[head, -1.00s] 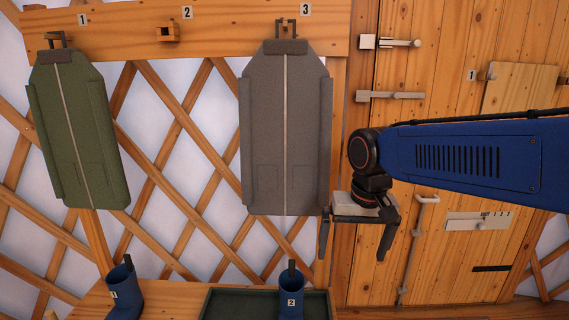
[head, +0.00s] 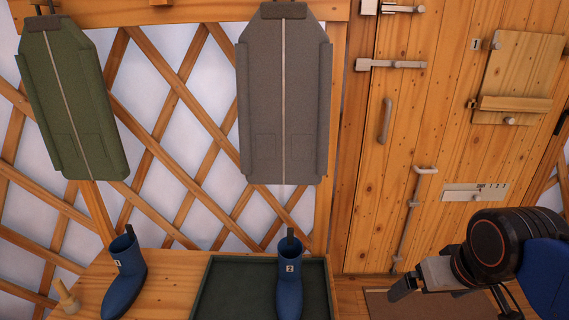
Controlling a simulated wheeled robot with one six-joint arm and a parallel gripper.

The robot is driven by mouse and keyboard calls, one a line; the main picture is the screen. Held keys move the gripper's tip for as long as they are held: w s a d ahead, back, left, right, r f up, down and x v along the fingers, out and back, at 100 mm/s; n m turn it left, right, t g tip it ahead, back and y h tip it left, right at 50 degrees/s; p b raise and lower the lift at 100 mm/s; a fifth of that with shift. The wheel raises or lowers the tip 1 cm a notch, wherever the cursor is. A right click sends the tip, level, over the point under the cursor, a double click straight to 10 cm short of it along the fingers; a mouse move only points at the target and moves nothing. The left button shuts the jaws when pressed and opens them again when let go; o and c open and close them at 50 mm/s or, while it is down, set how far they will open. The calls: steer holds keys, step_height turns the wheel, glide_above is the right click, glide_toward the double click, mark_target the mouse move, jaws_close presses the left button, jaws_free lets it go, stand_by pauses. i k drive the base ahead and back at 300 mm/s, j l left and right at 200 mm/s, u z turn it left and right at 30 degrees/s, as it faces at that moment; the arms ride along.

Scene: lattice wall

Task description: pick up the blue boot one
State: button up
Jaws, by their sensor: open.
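Two blue boots stand upright in the head view. The boot with label 1 (head: 124,279) is on the wooden bench at the lower left. The boot with label 2 (head: 289,287) stands in the dark green tray to its right. Each has a dark tab sticking up at its top. My gripper (head: 455,302) is at the lower right, to the right of both boots and apart from them. It is open, with nothing seen between its fingers; part of it is cut off by the bottom edge.
The dark green tray (head: 222,290) rests on the wooden bench (head: 172,274). A wooden peg (head: 66,298) is left of boot 1. A green coat (head: 68,105) and a grey coat (head: 285,100) hang above. A wooden door (head: 440,130) with latches is at the right.

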mark_target(124, 250)
steer(key=j+u, duration=0.1)
steer(key=u, duration=0.85)
steer(key=j+u, duration=0.1)
steer(key=u, duration=0.35)
steer(key=i, duration=0.05)
